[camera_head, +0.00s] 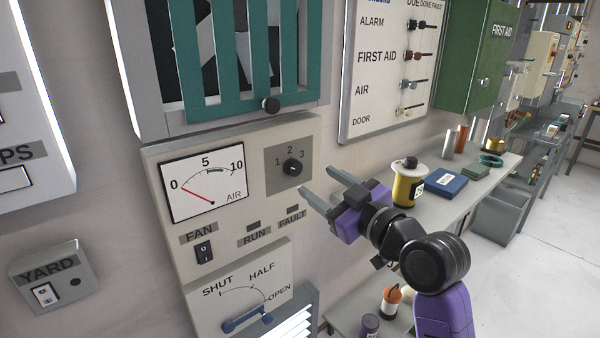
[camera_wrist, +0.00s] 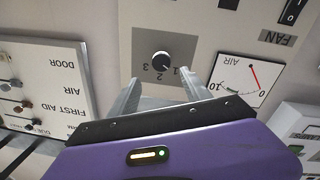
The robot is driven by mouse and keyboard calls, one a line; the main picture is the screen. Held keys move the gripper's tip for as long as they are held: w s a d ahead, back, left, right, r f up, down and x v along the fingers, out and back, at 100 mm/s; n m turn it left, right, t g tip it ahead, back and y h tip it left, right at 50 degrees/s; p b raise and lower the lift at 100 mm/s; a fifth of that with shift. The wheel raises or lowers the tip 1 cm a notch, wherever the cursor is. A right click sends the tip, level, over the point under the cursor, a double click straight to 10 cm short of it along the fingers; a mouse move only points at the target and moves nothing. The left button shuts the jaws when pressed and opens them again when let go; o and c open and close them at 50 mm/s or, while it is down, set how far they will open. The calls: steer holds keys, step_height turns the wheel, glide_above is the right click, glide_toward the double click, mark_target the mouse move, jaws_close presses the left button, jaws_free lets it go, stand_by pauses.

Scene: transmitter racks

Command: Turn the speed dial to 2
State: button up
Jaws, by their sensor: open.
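The speed dial (camera_head: 292,167) is a round black knob on a grey square of the beige fan panel, with 1, 2 and 3 printed around its top. It also shows in the wrist view (camera_wrist: 161,61), upside down, and its pale mark seems to point toward 1. My gripper (camera_head: 316,180) is open and empty, to the right of and slightly below the dial in the head view. In the wrist view the fingers (camera_wrist: 161,81) point toward the panel, with the dial between and beyond their tips, apart from them.
The AIR gauge (camera_head: 203,186) is left of the dial, with its red needle near 0. The FAN switch (camera_head: 204,252) and the SHUT/HALF/OPEN lever (camera_head: 247,319) are below. A teal-barred frame (camera_head: 250,55) is above. A bench at right holds a yellow spool (camera_head: 408,185).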

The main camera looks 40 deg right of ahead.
mark_target(296, 170)
steer(key=w, duration=0.2)
steer(key=w+p, duration=0.1)
steer(key=w, duration=0.4)
steer(key=shift+w+d+f+p, duration=0.2)
steer(key=shift+w+f+p, duration=0.05)
steer(key=shift+w+p, duration=0.15)
jaws_close()
